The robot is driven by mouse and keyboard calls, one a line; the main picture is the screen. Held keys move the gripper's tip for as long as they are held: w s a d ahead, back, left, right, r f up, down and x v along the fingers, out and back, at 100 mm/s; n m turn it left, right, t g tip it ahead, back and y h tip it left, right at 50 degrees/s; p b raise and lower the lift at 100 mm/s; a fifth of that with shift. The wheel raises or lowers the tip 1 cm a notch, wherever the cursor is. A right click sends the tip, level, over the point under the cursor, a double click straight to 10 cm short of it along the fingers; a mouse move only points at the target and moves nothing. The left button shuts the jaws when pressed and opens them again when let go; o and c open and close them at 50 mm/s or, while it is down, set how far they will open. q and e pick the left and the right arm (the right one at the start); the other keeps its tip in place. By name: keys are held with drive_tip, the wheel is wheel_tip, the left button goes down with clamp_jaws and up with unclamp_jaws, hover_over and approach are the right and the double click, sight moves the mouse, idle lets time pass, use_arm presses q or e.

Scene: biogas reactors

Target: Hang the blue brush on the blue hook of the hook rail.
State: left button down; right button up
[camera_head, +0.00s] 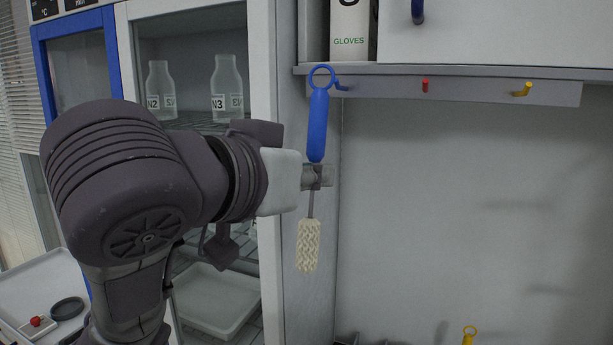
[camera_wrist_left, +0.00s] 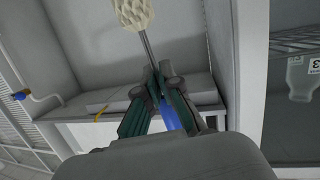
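The blue brush (camera_head: 318,125) hangs upright with its ring at the top and its pale bristle head (camera_head: 308,246) at the bottom. My left gripper (camera_head: 316,177) is shut on its metal shaft just below the blue handle. The left wrist view shows the fingers (camera_wrist_left: 164,92) closed around the shaft, with the bristle head (camera_wrist_left: 134,12) beyond. The hook rail (camera_head: 470,91) runs under the shelf. Its blue hook (camera_head: 342,87) is right beside the brush's ring. Whether the ring is around the hook or only beside it, I cannot tell. My right gripper is not in view.
The rail also has a red hook (camera_head: 425,86) and a yellow hook (camera_head: 524,90). A gloves box (camera_head: 349,30) stands above. A cabinet with glass bottles (camera_head: 227,90) is behind my left arm. A yellow ring-ended handle (camera_head: 469,336) shows below. The wall under the rail is clear.

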use_arm(q)
drive_tip(key=w+a+x, duration=0.1)
drive_tip(key=x, duration=0.7)
drive_tip(key=shift+w+a, duration=0.2)
drive_tip(key=shift+w, duration=0.1)
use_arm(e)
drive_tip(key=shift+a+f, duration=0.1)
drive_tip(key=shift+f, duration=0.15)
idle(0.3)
use_arm(q)
drive_tip(key=shift+r, duration=0.1)
idle(0.5)
drive_tip(key=c, duration=1.2)
unclamp_jaws()
drive_tip(key=shift+c, duration=0.2)
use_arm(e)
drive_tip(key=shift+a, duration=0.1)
